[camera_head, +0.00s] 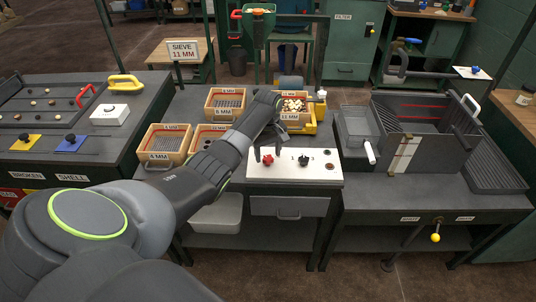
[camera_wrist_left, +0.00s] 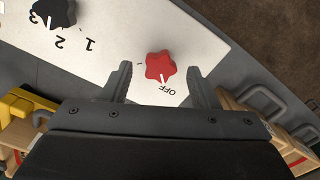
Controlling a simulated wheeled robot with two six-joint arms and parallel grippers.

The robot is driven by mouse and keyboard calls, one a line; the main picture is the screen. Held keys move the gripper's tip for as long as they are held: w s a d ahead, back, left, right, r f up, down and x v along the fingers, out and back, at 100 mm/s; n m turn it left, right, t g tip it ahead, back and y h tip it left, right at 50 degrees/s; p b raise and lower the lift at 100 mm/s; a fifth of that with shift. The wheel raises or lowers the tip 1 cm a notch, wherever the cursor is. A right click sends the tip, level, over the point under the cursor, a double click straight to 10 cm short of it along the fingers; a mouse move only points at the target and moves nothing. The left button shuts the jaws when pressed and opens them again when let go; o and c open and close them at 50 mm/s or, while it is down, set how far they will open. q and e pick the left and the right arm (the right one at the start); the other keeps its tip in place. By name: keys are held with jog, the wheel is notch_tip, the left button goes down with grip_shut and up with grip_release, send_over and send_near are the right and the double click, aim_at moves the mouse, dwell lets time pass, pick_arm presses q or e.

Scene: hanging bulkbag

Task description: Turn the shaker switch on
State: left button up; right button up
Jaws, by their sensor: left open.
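The red star-shaped knob (camera_head: 268,160) sits on the white control panel (camera_head: 315,172). In the left wrist view the red knob (camera_wrist_left: 160,67) has a white pointer mark facing the printed word OFF. My left gripper (camera_head: 266,150) is open over the panel. In the left wrist view its fingers (camera_wrist_left: 160,78) stand on either side of the red knob, with a gap on each side. A black knob (camera_wrist_left: 52,12) with the numbers 1, 2 and 3 beside it is also on the panel. My right gripper is not in view.
A yellow-based unit holds the 11 MM sieve (camera_head: 290,117) with pale pieces, behind the panel. Wooden sieves (camera_head: 165,141) stand left of my forearm. A grey drawer (camera_head: 289,207) is under the panel. A metal bin (camera_head: 440,120) stands on the right table.

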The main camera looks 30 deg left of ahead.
pick_arm(q)
jog(key=shift+f, duration=0.65)
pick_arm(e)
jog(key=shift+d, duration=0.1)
pick_arm(q)
jog(key=shift+c, duration=0.8)
jog(key=c, duration=0.8)
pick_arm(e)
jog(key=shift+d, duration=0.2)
